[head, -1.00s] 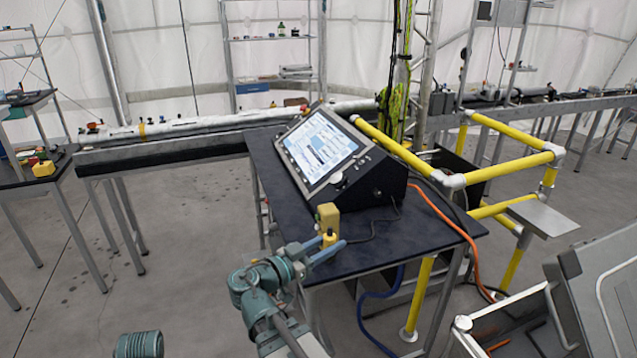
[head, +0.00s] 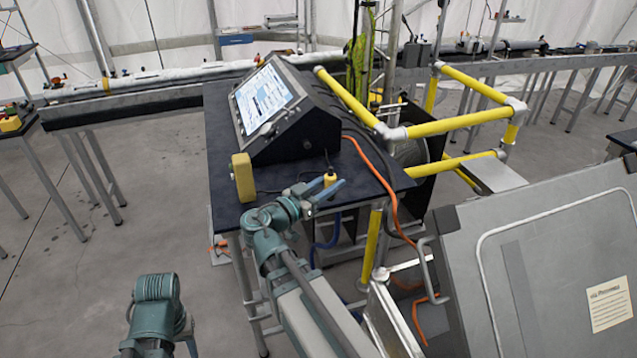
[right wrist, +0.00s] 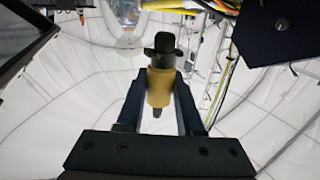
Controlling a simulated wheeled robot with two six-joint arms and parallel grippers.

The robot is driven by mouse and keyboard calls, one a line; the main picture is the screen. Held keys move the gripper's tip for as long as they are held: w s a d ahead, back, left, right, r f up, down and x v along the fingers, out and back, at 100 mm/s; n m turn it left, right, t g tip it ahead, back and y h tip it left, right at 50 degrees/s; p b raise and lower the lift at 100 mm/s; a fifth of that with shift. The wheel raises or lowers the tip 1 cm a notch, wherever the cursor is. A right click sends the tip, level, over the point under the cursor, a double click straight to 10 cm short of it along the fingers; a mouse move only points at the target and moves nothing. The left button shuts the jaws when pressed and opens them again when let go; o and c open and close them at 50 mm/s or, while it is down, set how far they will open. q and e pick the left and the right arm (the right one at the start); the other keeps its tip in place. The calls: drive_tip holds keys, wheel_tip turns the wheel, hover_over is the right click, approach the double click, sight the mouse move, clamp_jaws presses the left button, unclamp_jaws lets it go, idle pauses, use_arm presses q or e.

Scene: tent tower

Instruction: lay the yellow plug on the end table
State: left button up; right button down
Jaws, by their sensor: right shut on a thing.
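The yellow plug (head: 330,177) is between the blue fingers of my right gripper (head: 326,188), above or at the front right part of a dark-topped table (head: 352,186). Whether the plug touches the tabletop is not clear. In the right wrist view the plug (right wrist: 160,88) has a yellow body and black ends, and both fingers of the right gripper (right wrist: 160,112) close on its sides. No label shows whether this table is the end table. My left gripper is out of view; only a teal part of my left arm shows at the bottom.
A tilted console with a lit screen (head: 262,99) fills much of the tabletop. A yellow block (head: 243,178) stands at the front edge. An orange cable (head: 374,170) crosses the right side. Yellow rails (head: 455,123) and a grey case (head: 560,260) are to the right.

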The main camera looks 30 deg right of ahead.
drive_tip(key=w+a+n+t+y, duration=0.3)
drive_tip(key=w+n+t+y, duration=0.55)
drive_tip(key=w, duration=1.05)
wheel_tip(320, 180, down, 9)
drive_tip(key=h+b, duration=0.1)
drive_tip(key=b, duration=0.3)
drive_tip(key=m+t+h+b, duration=0.1)
drive_tip(key=b, duration=0.4)
drive_tip(key=shift+s+a+f+h, duration=0.15)
drive_tip(key=shift+f+h, duration=0.05)
drive_tip(key=shift+h, duration=0.15)
drive_tip(key=shift+f+b, duration=0.2)
drive_tip(key=shift+b, duration=0.25)
drive_tip(key=c, duration=0.5)
unclamp_jaws()
drive_tip(key=shift+r, duration=0.1)
drive_tip(key=shift+c, duration=0.2)
drive_tip(key=shift+r, duration=0.1)
